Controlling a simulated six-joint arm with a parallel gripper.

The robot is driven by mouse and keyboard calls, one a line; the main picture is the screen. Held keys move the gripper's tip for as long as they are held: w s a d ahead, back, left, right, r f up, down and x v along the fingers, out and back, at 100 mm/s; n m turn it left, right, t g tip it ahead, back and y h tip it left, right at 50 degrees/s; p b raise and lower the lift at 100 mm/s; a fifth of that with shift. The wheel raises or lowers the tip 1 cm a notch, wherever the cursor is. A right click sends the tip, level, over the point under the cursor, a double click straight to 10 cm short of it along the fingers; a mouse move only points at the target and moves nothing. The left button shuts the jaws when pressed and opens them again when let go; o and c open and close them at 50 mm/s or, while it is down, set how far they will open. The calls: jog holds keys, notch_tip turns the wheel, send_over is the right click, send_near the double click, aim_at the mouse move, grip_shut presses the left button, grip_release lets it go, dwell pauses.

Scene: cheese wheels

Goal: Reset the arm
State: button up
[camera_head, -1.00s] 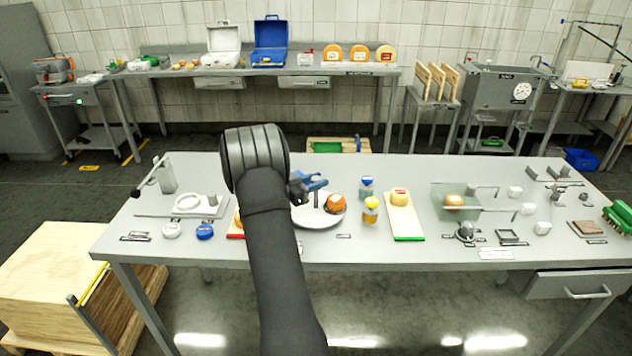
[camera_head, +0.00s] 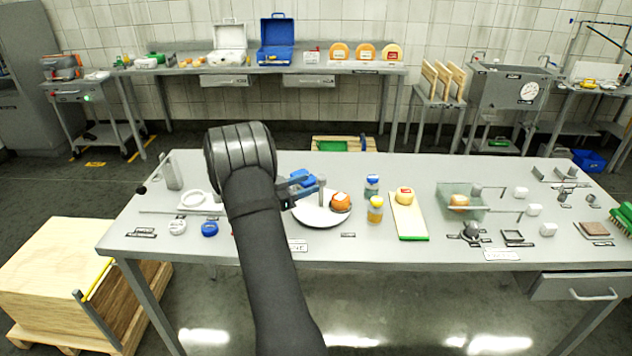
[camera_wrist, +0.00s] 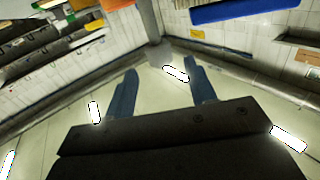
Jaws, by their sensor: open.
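My gripper (camera_head: 312,190) is blue-fingered and shows in the head view above the white plate, near the middle of the table. In the wrist view its two blue fingers (camera_wrist: 160,92) stand apart with nothing between them. It is open and empty. My dark arm reaches up from the bottom of the head view and hides part of the table behind it. The wrist view looks out toward the floor and tiled wall, tilted, with no table object between the fingers.
A white plate (camera_head: 318,220) with an orange-red cheese (camera_head: 340,202) lies below and beside my gripper. Two small jars, one blue-capped (camera_head: 372,185) and one yellow (camera_head: 375,212), stand right of it. A cutting board (camera_head: 409,222) carries another cheese (camera_head: 404,196).

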aim_at(317, 181)
jog(key=shift+v, duration=0.9)
jog(key=x, duration=0.7)
jog(key=shift+d, duration=0.1)
jog(key=shift+w+d+t, duration=0.2)
jog(key=shift+w+t, duration=0.05)
jog(key=shift+t, duration=0.05)
jog(key=shift+s+a+n+t+y, duration=0.1)
jog(key=shift+s+n+t+y, duration=0.05)
jog(key=shift+n+t+y, duration=0.6)
jog(key=shift+v, duration=1.1)
